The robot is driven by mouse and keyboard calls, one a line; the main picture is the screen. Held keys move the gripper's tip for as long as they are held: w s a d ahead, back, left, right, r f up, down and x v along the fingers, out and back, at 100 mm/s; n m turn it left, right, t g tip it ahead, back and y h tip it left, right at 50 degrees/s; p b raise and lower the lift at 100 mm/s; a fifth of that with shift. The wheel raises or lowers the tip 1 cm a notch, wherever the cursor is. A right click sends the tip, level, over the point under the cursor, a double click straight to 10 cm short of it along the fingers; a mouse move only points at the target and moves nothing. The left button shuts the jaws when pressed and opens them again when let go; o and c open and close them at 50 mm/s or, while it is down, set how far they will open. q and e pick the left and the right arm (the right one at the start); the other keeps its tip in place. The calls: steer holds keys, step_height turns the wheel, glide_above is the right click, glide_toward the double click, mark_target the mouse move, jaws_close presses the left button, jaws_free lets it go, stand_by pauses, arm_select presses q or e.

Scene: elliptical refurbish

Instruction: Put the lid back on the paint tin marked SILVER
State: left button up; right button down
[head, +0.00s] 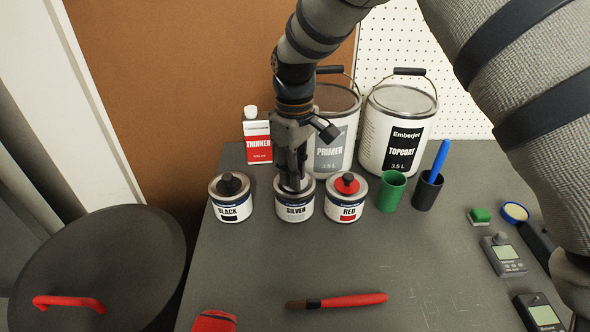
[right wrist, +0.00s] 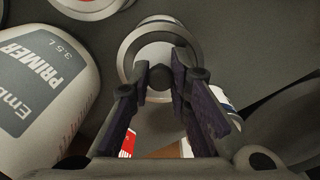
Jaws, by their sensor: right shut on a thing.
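The SILVER paint tin (head: 295,212) stands upright between the BLACK tin (head: 230,208) and the RED tin (head: 347,208). My right gripper (head: 292,186) points down over its top. In the right wrist view my right gripper (right wrist: 161,82) is shut on the dark knob of a grey round lid (right wrist: 150,53). The lid is over the mouth of the SILVER tin, roughly in line with it. The fingers hide part of the rim, so I cannot tell whether the lid is fully seated. My left gripper is not in view.
PRIMER (head: 335,133) and TOPCOAT (head: 396,132) cans and a THINNER container (head: 257,142) stand behind. Green (head: 390,191) and dark (head: 427,191) cups are right of the RED tin. A brush (head: 337,301) lies in front; the bench (head: 270,262) between is clear.

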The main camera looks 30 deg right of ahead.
stand_by(0.3)
steer(key=c, duration=0.9)
jaws_free()
steer(key=shift+c, duration=0.2)
steer(key=shift+r+p, duration=0.3)
steer(key=shift+r, duration=1.05)
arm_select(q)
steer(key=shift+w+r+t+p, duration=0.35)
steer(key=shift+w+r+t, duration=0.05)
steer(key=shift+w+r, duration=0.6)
arm_select(e)
steer(key=shift+r, duration=2.2)
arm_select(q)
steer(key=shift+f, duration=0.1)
arm_select(e)
jaws_close()
